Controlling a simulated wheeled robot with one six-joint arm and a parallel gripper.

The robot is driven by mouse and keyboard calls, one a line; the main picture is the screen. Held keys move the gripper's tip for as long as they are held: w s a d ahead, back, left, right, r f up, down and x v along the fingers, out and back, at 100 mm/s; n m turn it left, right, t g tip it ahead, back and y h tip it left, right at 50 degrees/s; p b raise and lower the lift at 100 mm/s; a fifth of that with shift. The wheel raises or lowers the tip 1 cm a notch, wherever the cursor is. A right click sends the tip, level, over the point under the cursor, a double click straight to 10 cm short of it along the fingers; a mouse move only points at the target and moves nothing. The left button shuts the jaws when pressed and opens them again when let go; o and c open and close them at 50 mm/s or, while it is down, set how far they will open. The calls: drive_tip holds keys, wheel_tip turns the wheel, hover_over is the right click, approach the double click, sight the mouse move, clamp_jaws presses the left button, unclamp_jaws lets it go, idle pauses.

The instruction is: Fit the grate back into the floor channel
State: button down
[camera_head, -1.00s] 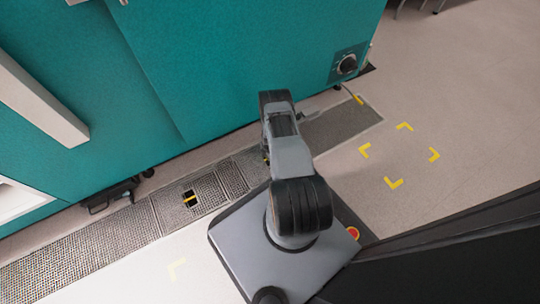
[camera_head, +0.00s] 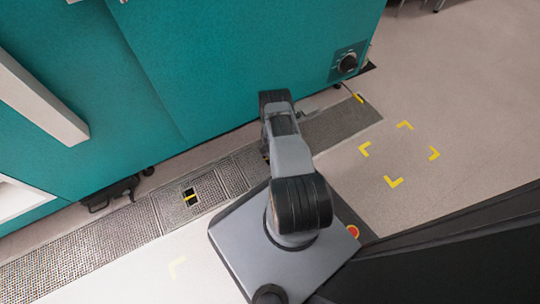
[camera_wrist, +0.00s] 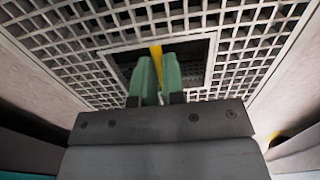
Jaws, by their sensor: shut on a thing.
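In the wrist view my gripper (camera_wrist: 157,65) has its green fingers together at a yellow bar (camera_wrist: 156,51), which crosses a square opening in a pale metal grate (camera_wrist: 65,42). My gripper is shut on this bar. I cannot tell whether the grate is seated or raised. In the head view my arm hides the gripper and most of what is under it. The floor channel runs along the teal chamber. A section with a dark square opening and a yellow bar (camera_head: 189,197) lies in it, left of my arm.
A teal chamber (camera_head: 230,60) stands along the channel's far side, with a dial box (camera_head: 347,62). Longer grating (camera_head: 75,250) covers the left end and a grey stretch (camera_head: 345,122) the right. Yellow corner marks (camera_head: 394,182) bound clear floor at right.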

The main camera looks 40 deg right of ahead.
drive_tip(key=c, duration=1.1)
unclamp_jaws()
drive_tip(key=shift+r, duration=0.1)
wheel_tip(320, 180, up, 14)
drive_tip(key=p, duration=0.6)
drive_tip(key=shift+p, duration=0.35)
